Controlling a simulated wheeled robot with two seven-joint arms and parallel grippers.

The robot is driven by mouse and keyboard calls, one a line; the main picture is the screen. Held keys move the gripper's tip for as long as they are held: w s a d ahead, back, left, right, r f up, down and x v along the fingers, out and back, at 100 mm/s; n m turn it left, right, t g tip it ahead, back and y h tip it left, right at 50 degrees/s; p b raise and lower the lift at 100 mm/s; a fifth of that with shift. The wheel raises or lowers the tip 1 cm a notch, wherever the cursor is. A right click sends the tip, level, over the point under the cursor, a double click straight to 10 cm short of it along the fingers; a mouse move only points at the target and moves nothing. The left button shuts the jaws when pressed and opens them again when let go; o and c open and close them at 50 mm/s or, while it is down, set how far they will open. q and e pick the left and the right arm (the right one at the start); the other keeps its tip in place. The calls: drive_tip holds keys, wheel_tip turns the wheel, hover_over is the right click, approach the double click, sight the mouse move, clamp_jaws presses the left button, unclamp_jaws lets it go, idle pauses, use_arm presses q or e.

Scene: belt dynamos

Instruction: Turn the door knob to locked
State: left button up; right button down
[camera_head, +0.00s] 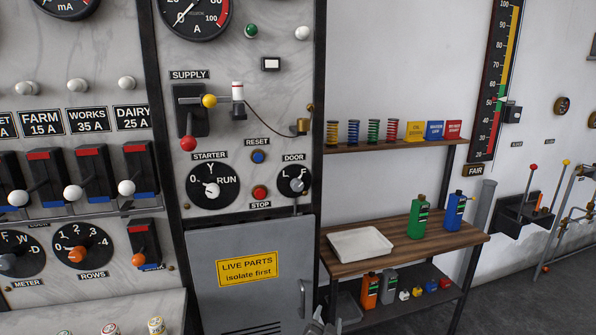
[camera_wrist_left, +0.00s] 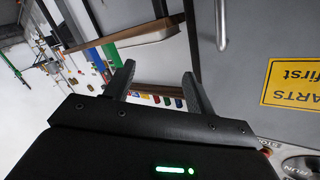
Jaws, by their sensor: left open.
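The door knob (camera_head: 296,184) is a small grey knob on a round black dial marked L and F, under the DOOR label on the marble panel. Which letter it points to is too small to tell. A thin rod runs down from it to the grey cabinet door (camera_head: 232,305). My left gripper (camera_head: 322,326) shows only partly at the bottom edge of the head view, below and apart from the knob, near the door handle (camera_head: 302,298). In the left wrist view its two fingers (camera_wrist_left: 158,88) are apart with nothing between them. My right gripper is not in view.
Left of the knob are the red stop button (camera_head: 260,192), blue reset button (camera_head: 258,156) and starter dial (camera_head: 212,186). A wooden bench (camera_head: 400,246) with a tray (camera_head: 360,244) and bottles stands right of the cabinet.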

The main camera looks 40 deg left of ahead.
use_arm(q)
drive_tip(key=w+a+r+n+t+y+p, duration=0.1)
drive_tip(key=a+r+n+y, duration=0.1)
drive_tip(key=r, duration=0.8)
drive_tip(key=w+a+r+n+y+p, duration=0.1)
drive_tip(key=a+r+y, duration=0.15)
drive_tip(key=r, duration=0.75)
drive_tip(key=n+g+y+p, duration=0.2)
drive_tip(key=n+y, duration=0.2)
drive_tip(key=y, duration=0.2)
approach(299, 187)
drive_tip(key=p+x, duration=0.3)
drive_tip(key=x, duration=0.6)
drive_tip(key=shift+a+r+p, duration=0.1)
drive_tip(key=shift+r+p, duration=0.15)
drive_tip(key=shift+p, duration=0.05)
drive_tip(key=shift+w+a+r, duration=0.15)
drive_tip(key=shift+w+a, duration=0.3)
drive_tip(key=shift+a, duration=0.15)
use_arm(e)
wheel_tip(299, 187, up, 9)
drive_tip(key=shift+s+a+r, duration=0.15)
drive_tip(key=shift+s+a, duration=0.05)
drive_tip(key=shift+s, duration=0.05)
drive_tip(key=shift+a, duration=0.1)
